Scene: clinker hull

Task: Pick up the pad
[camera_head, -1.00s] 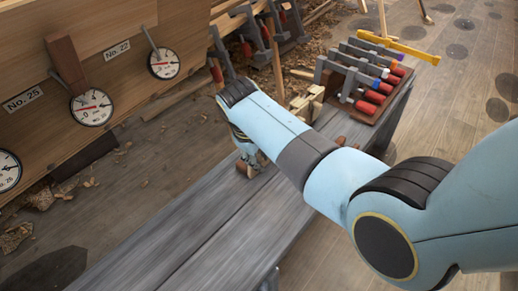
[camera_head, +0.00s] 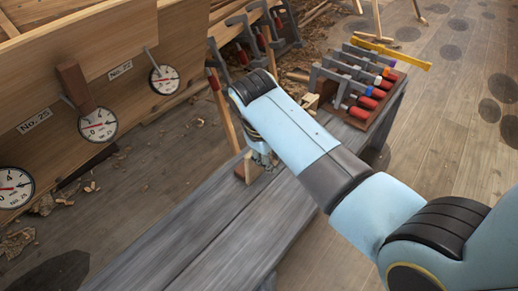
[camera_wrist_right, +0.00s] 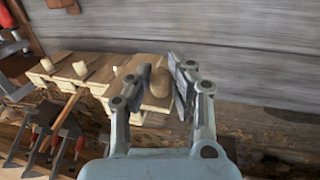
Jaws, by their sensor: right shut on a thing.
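My right gripper (camera_head: 262,160) is over the grey plank bench (camera_head: 215,215) in the head view, partly hidden by my own arm. In the wrist view my right gripper (camera_wrist_right: 160,78) has its two fingers on either side of a brown rounded part of a wooden pad (camera_wrist_right: 159,83), and it is shut on it. A pale wooden part shows just below that brown part. In the head view the pad (camera_head: 245,170) shows as a small wooden block under the gripper. I cannot tell whether it touches the bench. My left gripper is not in view.
Several pale wooden blocks with pegs (camera_wrist_right: 85,72) stand in a row left of the gripper in the wrist view. A rack of red-handled clamps (camera_head: 365,85) stands at the bench's far end. The planked hull with dials (camera_head: 98,125) is at left. The near bench is clear.

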